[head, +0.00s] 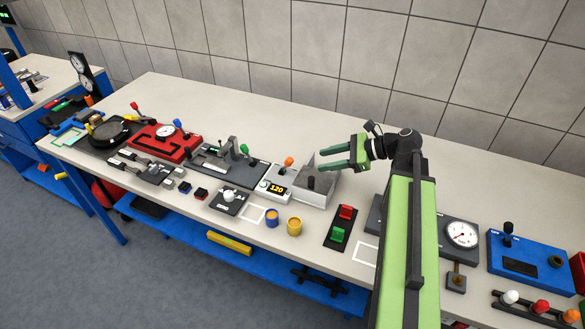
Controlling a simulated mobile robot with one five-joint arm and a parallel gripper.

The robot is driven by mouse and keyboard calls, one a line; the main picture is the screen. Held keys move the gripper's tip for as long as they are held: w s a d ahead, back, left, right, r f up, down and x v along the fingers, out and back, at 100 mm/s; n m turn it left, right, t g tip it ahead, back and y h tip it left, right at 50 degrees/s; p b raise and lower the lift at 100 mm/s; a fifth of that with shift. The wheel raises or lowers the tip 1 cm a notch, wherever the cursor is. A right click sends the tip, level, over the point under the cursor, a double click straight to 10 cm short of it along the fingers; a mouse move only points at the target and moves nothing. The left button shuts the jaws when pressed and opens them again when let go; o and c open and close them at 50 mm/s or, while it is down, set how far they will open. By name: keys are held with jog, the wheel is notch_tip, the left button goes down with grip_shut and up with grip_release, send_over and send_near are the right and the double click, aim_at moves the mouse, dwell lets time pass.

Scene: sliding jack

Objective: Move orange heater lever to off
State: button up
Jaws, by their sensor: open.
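An orange-knobbed lever (289,161) stands up at the back of a small white unit (264,194) near the middle of the bench. The unit has a dark display (276,188) reading 120. Its off marking is too small to read. My green gripper (324,160) is open and empty, its fingers pointing left. In the picture it lies to the right of the orange knob, over the back of a grey open box, and apart from the knob.
The grey open box (329,186) with a dark knob adjoins the unit on the right. A dark lever panel (213,165) is to its left. Another orange knob (572,316) is at lower right. The bench behind is clear.

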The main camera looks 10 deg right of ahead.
aim_at(292, 162)
jog(key=d+r+m+t, duration=0.1)
jog(key=d+m, duration=0.1)
jog(key=d, duration=0.2)
jog(key=b+x, duration=0.6)
jog(key=x, duration=1)
jog(key=shift+a+b, duration=0.2)
jog(key=shift+b, duration=0.15)
jog(key=shift+w+a, duration=0.2)
jog(key=shift+a, duration=0.25)
jog(key=shift+f, duration=0.1)
jog(key=c, duration=0.9)
grip_shut()
jog(key=shift+s+a, duration=0.1)
jog(key=shift+s, duration=0.05)
